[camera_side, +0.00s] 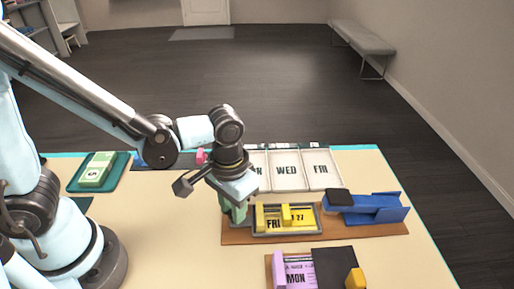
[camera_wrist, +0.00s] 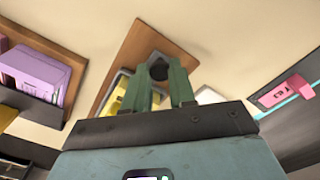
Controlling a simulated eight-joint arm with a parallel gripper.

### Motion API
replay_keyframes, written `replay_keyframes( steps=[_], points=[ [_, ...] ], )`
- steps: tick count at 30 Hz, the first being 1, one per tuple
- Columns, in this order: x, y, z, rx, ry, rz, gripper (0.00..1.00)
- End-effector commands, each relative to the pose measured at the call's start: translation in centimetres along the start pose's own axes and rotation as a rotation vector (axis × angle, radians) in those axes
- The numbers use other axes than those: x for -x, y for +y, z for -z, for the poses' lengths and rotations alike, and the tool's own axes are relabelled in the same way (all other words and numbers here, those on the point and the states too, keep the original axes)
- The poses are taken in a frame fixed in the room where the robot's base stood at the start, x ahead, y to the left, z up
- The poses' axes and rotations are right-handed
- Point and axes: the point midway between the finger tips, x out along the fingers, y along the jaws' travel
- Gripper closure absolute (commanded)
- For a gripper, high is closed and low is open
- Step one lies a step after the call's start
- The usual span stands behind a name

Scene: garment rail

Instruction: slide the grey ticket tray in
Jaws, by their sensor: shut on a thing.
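The grey ticket tray (camera_side: 318,226) lies on a brown wooden board (camera_side: 233,236) and holds a yellow ticket (camera_side: 270,224) marked FRI and 27. My gripper (camera_side: 238,214) is at the tray's left end, pointing down, with green fingers. The fingers hide part of the knob and tray.
In front is another board with a purple MON ticket (camera_side: 294,270), a dark plate (camera_side: 334,267) and a yellow block (camera_side: 355,279). Behind are white day trays (camera_side: 288,172) marked WED and FRI. A green tray (camera_side: 75,178) with a green ticket stack is at the left.

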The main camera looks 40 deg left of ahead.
Motion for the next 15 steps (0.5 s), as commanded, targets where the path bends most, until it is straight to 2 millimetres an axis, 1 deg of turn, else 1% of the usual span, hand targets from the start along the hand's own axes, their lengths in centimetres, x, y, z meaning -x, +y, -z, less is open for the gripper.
replay_keyframes(
  steps=[1,6,10,15],
  points=[
    [0.1,0.8,0.8,-0.003,0.000,0.000,1.00],
    [0.1,2.7,2.8,-0.002,0.000,0.001,1.00],
    [0.1,3.5,3.5,-0.001,0.000,0.001,1.00],
    [0.1,3.7,3.7,0.000,0.003,-0.002,1.00]
  ],
)
